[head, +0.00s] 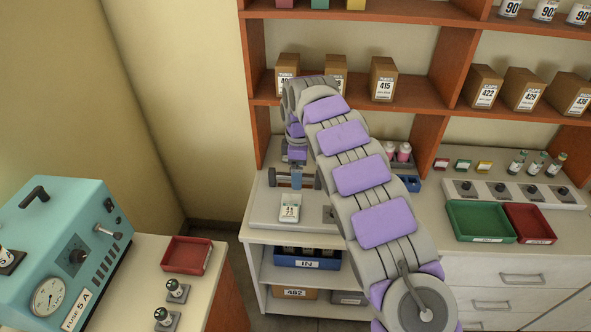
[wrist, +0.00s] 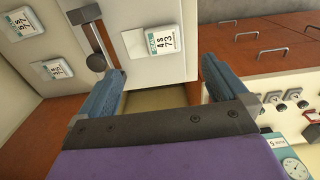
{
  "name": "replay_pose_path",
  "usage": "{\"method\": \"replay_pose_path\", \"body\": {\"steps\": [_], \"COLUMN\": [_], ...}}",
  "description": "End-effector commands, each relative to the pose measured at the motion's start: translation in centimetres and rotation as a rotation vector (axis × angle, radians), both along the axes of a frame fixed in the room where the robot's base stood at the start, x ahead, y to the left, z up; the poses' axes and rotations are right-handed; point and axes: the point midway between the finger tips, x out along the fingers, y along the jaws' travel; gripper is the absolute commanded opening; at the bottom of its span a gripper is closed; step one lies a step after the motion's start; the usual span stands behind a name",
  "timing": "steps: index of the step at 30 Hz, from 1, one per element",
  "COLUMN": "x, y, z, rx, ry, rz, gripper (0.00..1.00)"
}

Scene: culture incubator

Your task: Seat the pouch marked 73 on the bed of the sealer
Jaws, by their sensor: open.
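The pouch marked 73 (wrist: 152,43) is a white square with a printed label, lying on a pale slab ahead of my fingers in the wrist view. In the head view one white labelled pouch (head: 290,208) lies on the grey slab (head: 262,208) on the middle counter; its number is too small to read surely. My gripper (head: 297,181) is above and just behind that pouch, pointing down. In the wrist view my gripper (wrist: 166,88) is open and empty, its fingers apart from the pouch. I cannot tell for sure which part is the sealer's bed.
Two more white labelled squares (wrist: 22,20) (wrist: 56,68) and a dark slot with a round knob (wrist: 95,62) lie left in the wrist view. A teal machine (head: 65,250) and red tray (head: 187,255) stand left. Shelves with boxes (head: 383,80) rise behind my arm.

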Motion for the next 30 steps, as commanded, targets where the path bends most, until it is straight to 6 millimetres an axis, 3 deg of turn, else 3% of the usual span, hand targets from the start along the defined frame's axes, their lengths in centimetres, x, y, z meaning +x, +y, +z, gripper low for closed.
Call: {"method": "replay_pose_path", "body": {"steps": [5,10,30], "x": [0.0,-0.1,-0.1], "y": [0.7,0.6,0.6], "z": [-0.4,-2.0,-13.8], "rx": [-0.005,-0.007,-0.005], "ry": [0.001,0.006,0.002], "rz": [0.003,0.002,0.001], "gripper": [1.00,1.00,1.00]}}
